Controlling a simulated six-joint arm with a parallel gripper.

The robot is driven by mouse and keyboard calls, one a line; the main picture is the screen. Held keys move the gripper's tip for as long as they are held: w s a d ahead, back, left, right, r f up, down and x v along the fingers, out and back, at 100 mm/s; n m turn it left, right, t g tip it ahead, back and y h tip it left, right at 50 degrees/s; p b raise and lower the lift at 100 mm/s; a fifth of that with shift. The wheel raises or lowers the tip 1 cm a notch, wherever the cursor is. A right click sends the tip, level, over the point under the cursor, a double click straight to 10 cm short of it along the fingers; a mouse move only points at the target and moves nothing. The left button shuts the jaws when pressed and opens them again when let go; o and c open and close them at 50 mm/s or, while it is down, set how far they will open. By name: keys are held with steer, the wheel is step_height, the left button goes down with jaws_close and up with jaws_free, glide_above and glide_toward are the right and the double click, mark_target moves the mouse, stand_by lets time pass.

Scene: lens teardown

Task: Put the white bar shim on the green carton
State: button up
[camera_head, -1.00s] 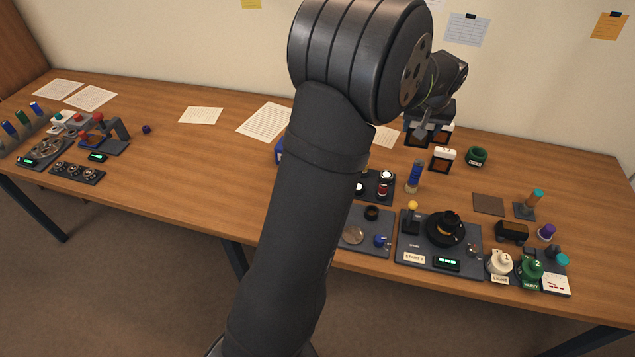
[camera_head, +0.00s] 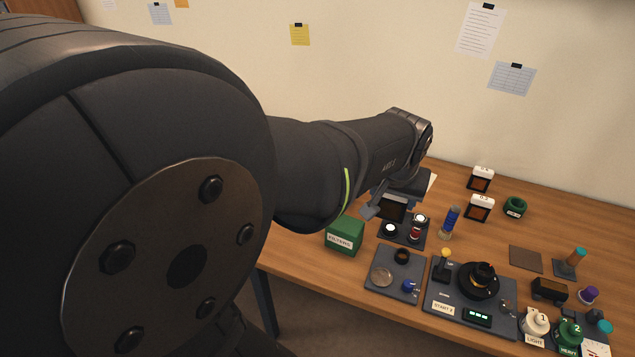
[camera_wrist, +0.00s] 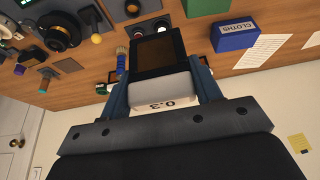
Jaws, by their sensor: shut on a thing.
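My gripper (camera_wrist: 162,88) is shut on the white bar shim, a dark square frame with a brown pane and a white bar (camera_wrist: 166,106) marked 0.3. In the head view my gripper (camera_head: 392,196) holds the shim (camera_head: 393,208) with its frame hanging down, and the white bar is hidden there. The shim is in front of or above the small tray with jars, to the right of the green carton (camera_head: 345,236). The carton is labelled FILTERS and its top looks bare. Its green side also shows at the top of the wrist view (camera_wrist: 203,7).
A blue carton marked CLOTHS (camera_wrist: 233,38) shows in the wrist view. Two similar white-topped frames (camera_head: 480,180) (camera_head: 479,208) stand at the back right beside a green ring (camera_head: 515,206). A blue-topped column (camera_head: 450,222) stands right of the jar tray (camera_head: 404,240).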

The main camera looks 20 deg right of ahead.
steer(key=shift+w+a+f, duration=0.7)
steer(key=shift+w+f, duration=1.1)
steer(key=shift+f, duration=0.05)
steer(key=shift+w+a+f, duration=0.75)
steer(key=shift+w+f, duration=1)
steer(key=shift+f, duration=0.05)
steer(key=shift+w+a+f, duration=0.7)
steer(key=shift+w+f, duration=1.1)
steer(key=shift+f, duration=0.05)
steer(key=shift+f, duration=0.1)
steer(key=o, duration=1)
steer(key=shift+r, duration=0.45)
steer(key=v, duration=1.1)
steer(key=shift+r, duration=0.15)
